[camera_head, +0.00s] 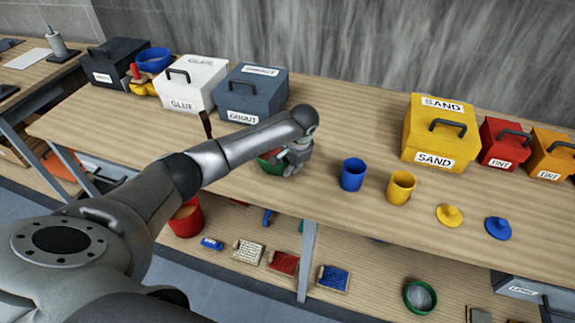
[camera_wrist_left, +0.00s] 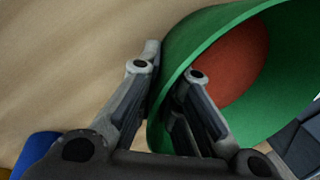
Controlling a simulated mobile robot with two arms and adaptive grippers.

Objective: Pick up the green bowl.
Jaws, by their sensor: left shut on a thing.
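The green bowl (camera_wrist_left: 178,75) fills the upper right of the left wrist view, tilted in that picture, with something red-brown inside it. My left gripper (camera_wrist_left: 172,80) is shut on the bowl's wall, one finger outside and one inside. In the head view the left gripper (camera_head: 291,163) is low over the wooden table, and the bowl (camera_head: 268,155) shows only as a small green and red patch behind my wrist. Whether the bowl touches the table is hidden. My right gripper is not in view.
A blue cup (camera_head: 353,175) and a yellow cup (camera_head: 400,187) stand right of the gripper. The grout box (camera_head: 251,95) and glue box (camera_head: 192,84) stand behind left, the sand box (camera_head: 437,140) behind right. Two small lids lie further right. The lower shelf holds several trays.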

